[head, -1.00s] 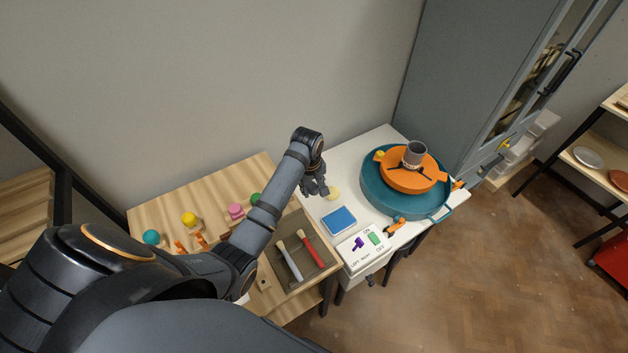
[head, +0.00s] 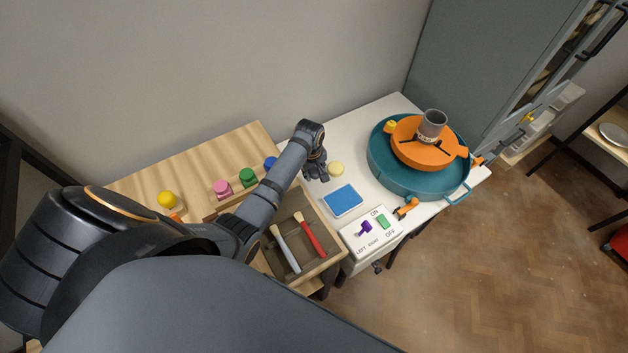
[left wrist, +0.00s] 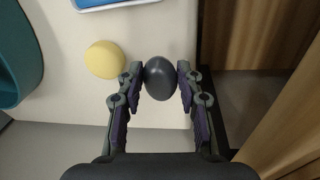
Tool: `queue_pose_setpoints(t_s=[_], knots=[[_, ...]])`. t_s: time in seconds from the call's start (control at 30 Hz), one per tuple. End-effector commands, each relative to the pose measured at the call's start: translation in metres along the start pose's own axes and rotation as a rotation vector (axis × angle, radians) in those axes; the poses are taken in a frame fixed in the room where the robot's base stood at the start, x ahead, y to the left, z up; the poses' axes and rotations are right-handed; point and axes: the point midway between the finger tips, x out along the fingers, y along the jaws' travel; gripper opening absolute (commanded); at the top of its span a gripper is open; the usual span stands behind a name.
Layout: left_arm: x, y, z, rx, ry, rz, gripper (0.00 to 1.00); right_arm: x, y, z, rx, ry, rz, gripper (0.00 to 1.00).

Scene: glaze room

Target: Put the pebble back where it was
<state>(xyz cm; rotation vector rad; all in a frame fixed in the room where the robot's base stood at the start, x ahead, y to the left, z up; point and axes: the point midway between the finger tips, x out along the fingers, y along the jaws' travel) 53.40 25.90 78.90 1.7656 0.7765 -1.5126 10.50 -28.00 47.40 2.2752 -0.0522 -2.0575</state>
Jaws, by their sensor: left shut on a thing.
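The pebble (left wrist: 159,79) is a smooth, dark grey, egg-shaped stone in the left wrist view. My left gripper (left wrist: 160,84) is shut on it, with one fingertip on each side. In the head view my left gripper (head: 318,176) is at the left part of the white table (head: 376,134), close beside the round yellow sponge (head: 336,168). The sponge also shows in the left wrist view (left wrist: 104,60). The pebble cannot be made out in the head view. My right gripper is out of view.
A blue-topped tray (head: 343,200) and a switch panel (head: 372,236) lie in front. A teal basin (head: 400,183) with an orange wheel (head: 424,152) and grey cup (head: 432,126) stands right. A brush box (head: 322,251) and colored knobs (head: 222,188) are left.

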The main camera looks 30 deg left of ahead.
Motion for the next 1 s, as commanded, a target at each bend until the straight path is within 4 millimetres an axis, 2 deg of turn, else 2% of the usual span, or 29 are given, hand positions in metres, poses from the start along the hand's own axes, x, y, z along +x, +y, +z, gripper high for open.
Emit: queue_pose_setpoints(t_s=[0.2, 0.43, 0.8, 0.83, 1.0], knots=[[0.013, -0.001, 0.001, 0.0, 0.001, 0.001, 0.0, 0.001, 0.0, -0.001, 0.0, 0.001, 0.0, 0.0], [0.048, -0.005, 0.005, 0.0, -0.001, 0.0, 0.0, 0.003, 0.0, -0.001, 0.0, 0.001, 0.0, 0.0], [0.053, -0.006, 0.005, 0.0, 0.001, 0.001, 0.0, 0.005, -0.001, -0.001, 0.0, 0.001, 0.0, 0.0], [0.054, -0.006, 0.005, 0.0, 0.001, 0.001, 0.37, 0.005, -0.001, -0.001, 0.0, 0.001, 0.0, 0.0], [0.053, -0.006, 0.005, 0.0, 0.001, 0.001, 0.59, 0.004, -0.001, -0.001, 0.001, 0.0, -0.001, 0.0]])
